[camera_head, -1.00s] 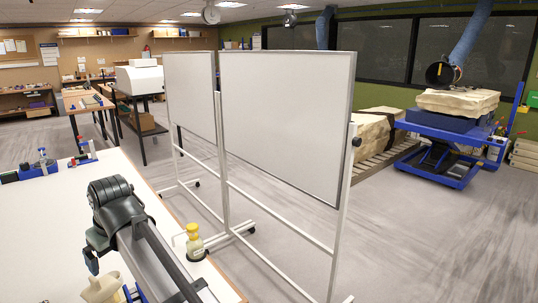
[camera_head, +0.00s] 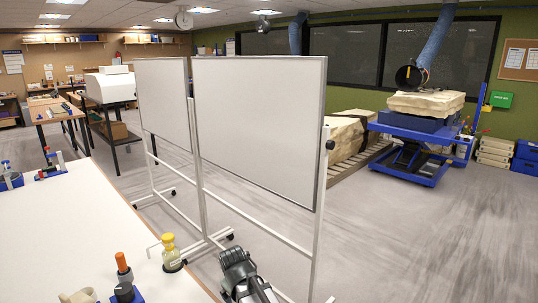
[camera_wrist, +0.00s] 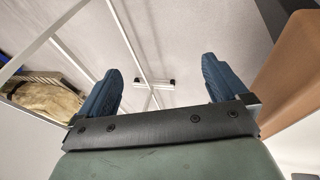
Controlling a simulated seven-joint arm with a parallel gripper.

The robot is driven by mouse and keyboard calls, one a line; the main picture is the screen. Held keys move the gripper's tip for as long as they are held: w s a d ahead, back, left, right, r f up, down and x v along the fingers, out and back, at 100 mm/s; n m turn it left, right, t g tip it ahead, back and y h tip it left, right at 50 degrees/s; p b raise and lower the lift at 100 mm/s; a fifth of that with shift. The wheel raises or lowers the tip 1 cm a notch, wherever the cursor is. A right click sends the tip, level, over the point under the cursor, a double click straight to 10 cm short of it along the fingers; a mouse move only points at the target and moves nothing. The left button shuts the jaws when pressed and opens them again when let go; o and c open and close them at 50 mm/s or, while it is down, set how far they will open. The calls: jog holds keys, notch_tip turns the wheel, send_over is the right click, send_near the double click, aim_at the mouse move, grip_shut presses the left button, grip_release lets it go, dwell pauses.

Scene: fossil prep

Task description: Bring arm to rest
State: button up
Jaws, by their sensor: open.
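My gripper (camera_wrist: 160,64) shows in the wrist view with its two dark blue fingers wide apart and nothing between them. Behind the fingers is a dark plate with screws. In the head view, the dark grey end of my arm (camera_head: 241,276) is at the bottom middle, beyond the right edge of the white table (camera_head: 75,225) and in front of the whiteboard stand. The fingers cannot be made out there.
A wheeled whiteboard (camera_head: 258,125) stands close ahead of my arm; its white frame (camera_wrist: 128,42) crosses the wrist view. A yellow-capped bottle (camera_head: 171,255) and an orange-handled tool (camera_head: 123,268) stand near the table edge. Open floor (camera_head: 420,240) lies to the right.

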jog(key=s+d+f+m+g, duration=0.1)
jog(key=s+d+f+g, duration=0.1)
jog(key=s+d+f, duration=0.55)
jog(key=s+d+f+m+g+h, duration=0.15)
jog(key=d+f, duration=0.25)
jog(key=f, duration=0.6)
jog(key=s+d+f+m+g, duration=0.2)
jog(key=s+d+f, duration=0.4)
jog(key=f, duration=0.3)
jog(key=s+d+f+m+g, duration=0.1)
jog(key=s+d+f+g, duration=0.1)
jog(key=s, duration=0.7)
jog(key=s+d+f+m+g+y, duration=0.1)
jog(key=s+d+f, duration=0.3)
jog(key=s, duration=0.5)
jog(key=s+d+f+m+g, duration=0.2)
jog(key=s+f, duration=0.5)
jog(key=s, duration=0.2)
jog(key=shift+d+g+y, duration=0.35)
jog(key=shift+d, duration=0.05)
jog(key=shift+f+m, duration=0.1)
jog(key=shift+m, duration=0.15)
dwell(2.0)
